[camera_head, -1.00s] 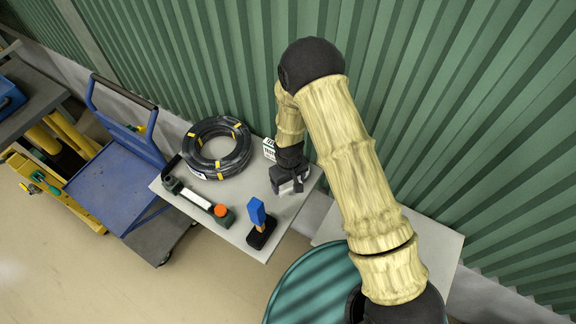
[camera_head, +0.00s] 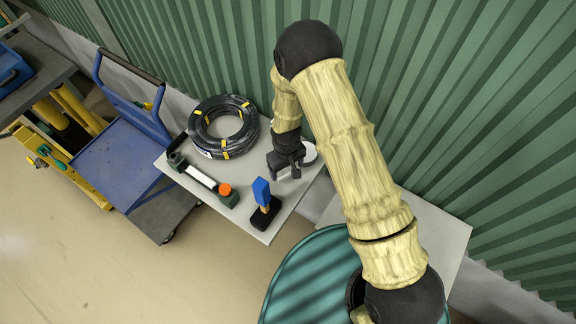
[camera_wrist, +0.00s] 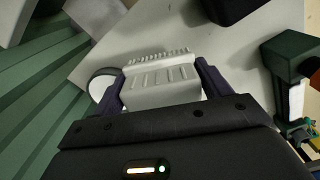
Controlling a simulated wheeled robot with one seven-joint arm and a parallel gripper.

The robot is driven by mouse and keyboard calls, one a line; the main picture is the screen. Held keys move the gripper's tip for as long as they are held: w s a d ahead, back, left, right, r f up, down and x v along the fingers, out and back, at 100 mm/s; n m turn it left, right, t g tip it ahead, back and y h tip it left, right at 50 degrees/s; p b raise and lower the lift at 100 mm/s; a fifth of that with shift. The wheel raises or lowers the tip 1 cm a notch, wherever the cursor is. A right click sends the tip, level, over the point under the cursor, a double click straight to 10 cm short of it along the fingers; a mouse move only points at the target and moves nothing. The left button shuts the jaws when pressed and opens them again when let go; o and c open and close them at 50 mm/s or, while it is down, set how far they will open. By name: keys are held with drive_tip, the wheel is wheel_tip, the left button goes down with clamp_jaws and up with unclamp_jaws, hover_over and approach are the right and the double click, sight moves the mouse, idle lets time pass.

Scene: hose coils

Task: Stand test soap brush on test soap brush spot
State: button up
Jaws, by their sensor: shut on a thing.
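The test soap brush (camera_wrist: 160,85) is a pale grey ribbed block with a row of short bristles along its far edge. In the wrist view my gripper (camera_wrist: 163,88) is shut on it, one dark finger on each side. In the head view my gripper (camera_head: 287,170) is over the table near its wall side, hiding most of the brush. A round white disc (camera_head: 309,153), likely the test soap brush spot, lies just right of and behind the gripper. It also shows in the wrist view (camera_wrist: 98,87), left of the brush and partly covered by a finger.
A black hose coil (camera_head: 222,127) lies left of the gripper. A long tool with an orange knob (camera_head: 225,190) and a blue-topped object on a black base (camera_head: 264,204) are nearer the front. The green corrugated wall (camera_head: 420,90) stands close behind. A blue cart (camera_head: 118,170) is left.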

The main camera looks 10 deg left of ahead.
drive_tip(key=shift+w+f+b, duration=0.2)
drive_tip(key=shift+f+b, duration=0.95)
drive_tip(key=shift+f, duration=0.6)
drive_tip(key=shift+s, duration=0.15)
drive_tip(key=shift+w, duration=0.2)
drive_tip(key=shift+b, duration=0.3)
drive_tip(key=shift+d+f, duration=0.1)
drive_tip(key=shift+f, duration=0.05)
drive_tip(key=shift+f+b, duration=0.4)
idle(0.4)
